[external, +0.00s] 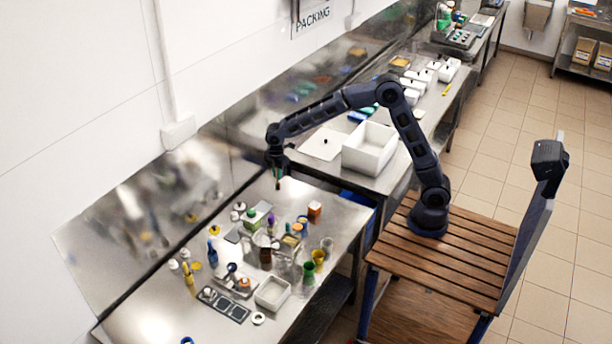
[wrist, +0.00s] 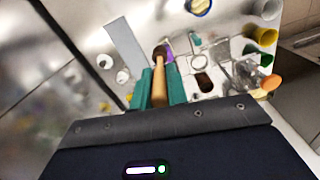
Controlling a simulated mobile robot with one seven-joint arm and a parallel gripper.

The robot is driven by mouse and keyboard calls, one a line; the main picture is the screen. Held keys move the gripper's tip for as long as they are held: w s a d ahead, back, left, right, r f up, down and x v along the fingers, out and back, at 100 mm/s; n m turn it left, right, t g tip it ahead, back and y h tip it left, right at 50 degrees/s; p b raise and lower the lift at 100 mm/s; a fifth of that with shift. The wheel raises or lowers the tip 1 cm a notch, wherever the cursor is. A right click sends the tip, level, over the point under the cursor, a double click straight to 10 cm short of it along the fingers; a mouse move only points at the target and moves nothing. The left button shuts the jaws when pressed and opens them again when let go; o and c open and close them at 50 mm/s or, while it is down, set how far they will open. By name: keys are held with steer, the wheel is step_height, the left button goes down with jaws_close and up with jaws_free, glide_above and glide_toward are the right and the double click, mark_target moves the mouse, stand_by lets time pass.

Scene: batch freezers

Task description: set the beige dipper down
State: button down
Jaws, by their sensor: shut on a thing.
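The beige dipper (wrist: 159,88) stands between the two teal fingers of my gripper (wrist: 158,84) in the wrist view. It has a tan handle and a dark brown end pointing away from the wrist. My gripper is shut on it. In the external view, my gripper (external: 277,168) hangs over the back part of the steel bench (external: 335,222), above and behind the cluster of items. The dipper is too small there to make out clearly; a small reddish-brown tip shows below the fingers. It appears held clear of the bench top.
Crowded bench items include a brown bottle (external: 265,256), a green cup (external: 309,273), a white tray (external: 272,293) and an orange-topped box (external: 314,209). A large white bin (external: 369,150) stands on the adjoining bench. A steel backsplash runs behind. Bare steel shows at the bench's right.

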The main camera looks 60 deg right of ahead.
steer(key=f, duration=0.6)
steer(key=d+f, duration=0.1)
steer(key=f, duration=1.3)
steer(key=shift+w+d, duration=0.1)
steer(key=shift+d, duration=0.1)
steer(key=shift+f, duration=0.15)
steer(key=c, duration=1.4)
jaws_free()
